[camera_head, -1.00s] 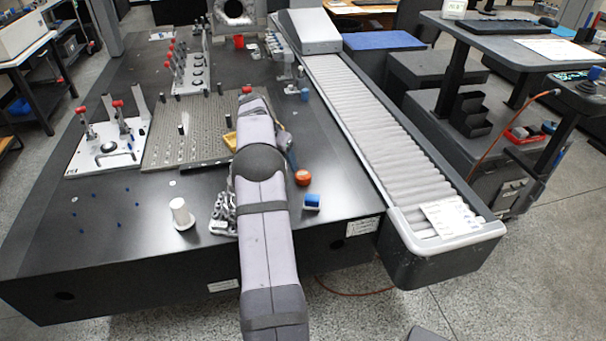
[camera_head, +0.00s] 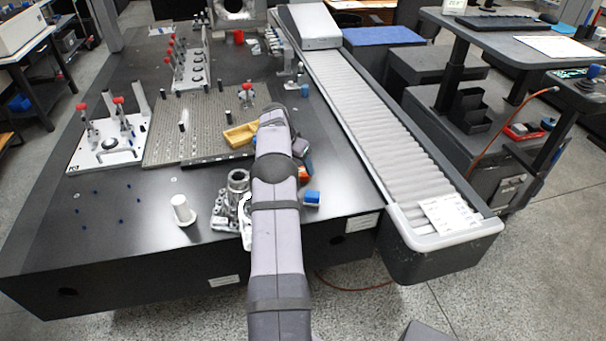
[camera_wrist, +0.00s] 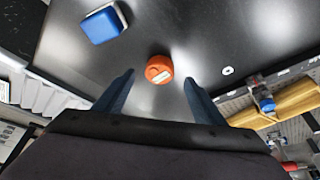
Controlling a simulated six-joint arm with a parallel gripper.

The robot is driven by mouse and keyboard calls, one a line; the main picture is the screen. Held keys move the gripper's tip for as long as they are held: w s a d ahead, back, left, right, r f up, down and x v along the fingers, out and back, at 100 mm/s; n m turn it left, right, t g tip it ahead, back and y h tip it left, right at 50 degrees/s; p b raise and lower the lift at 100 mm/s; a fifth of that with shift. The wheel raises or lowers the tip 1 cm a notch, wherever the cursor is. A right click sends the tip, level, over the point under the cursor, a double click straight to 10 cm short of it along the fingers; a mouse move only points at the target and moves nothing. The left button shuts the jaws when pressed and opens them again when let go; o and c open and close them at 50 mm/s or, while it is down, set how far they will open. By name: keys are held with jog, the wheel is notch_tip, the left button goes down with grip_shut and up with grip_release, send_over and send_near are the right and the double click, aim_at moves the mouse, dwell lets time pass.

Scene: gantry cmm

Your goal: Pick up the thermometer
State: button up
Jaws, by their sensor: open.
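A small round orange object with a pale window on its face (camera_wrist: 159,69) lies on the dark table. It may be the thermometer, but I cannot read its face. In the head view the orange object (camera_head: 304,174) is partly hidden by my arm. My gripper (camera_wrist: 159,82) is open and empty. In the wrist view its two dark blue fingers point toward the table, and the orange object appears between their tips. I cannot tell how far above the table the fingers are. In the head view my arm hides most of the gripper.
A blue block with a white side (camera_head: 312,198) lies near the orange object and also shows in the wrist view (camera_wrist: 104,24). A metal fixture (camera_head: 237,183), a white cylinder (camera_head: 182,210) and the roller conveyor (camera_head: 380,130) are nearby.

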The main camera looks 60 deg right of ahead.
aim_at(302, 171)
jog(key=shift+p+x, duration=0.35)
jog(key=shift+x, duration=1.75)
jog(key=shift+s+d, duration=0.1)
jog(key=shift+d, duration=0.05)
jog(key=c, duration=1.2)
